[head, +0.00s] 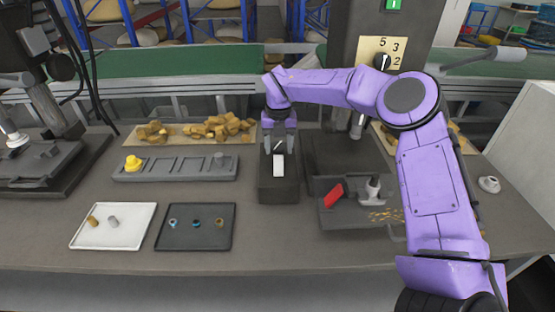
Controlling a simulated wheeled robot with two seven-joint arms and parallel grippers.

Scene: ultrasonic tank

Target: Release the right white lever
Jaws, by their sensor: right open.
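A white lever (279,166) stands on a dark grey block (278,192) near the middle of the workbench. My right gripper (279,150) is above the block, pointing down, with its fingers apart close to the lever's upper end. I cannot tell whether a finger touches the lever. My purple right arm reaches in from the right and over the bench. My left gripper does not show.
A white tray (85,237) and a dark tray (212,242) with small parts lie at the front left. A grey slotted rack (195,174) with a yellow piece (133,163) lies behind them. A fixture with a red part (334,196) stands right of the block.

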